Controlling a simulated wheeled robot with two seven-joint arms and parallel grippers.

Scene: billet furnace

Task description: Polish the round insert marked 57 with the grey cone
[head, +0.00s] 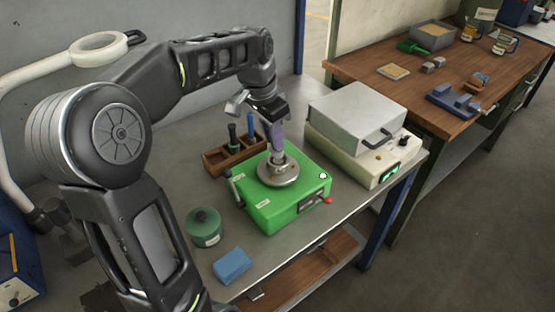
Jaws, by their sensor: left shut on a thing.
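My left gripper (270,116) reaches over the green box and is shut on a slim greyish-purple tool (277,134), held nearly upright. The tool's lower end is at a small metal round piece (279,160) in the middle of a grey metal disc (279,174) on top of the green box (258,208). I cannot tell whether tool and piece touch. No number 57 is readable, and the cone tip is too small to make out. My right gripper is not in view.
A wooden rack (222,164) with green- and blue-handled tools stands behind the box. A white furnace unit (352,118) is to the right. A green jar (205,228) and blue sponge (232,266) lie front left. A wooden table (372,72) with trays stands beyond.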

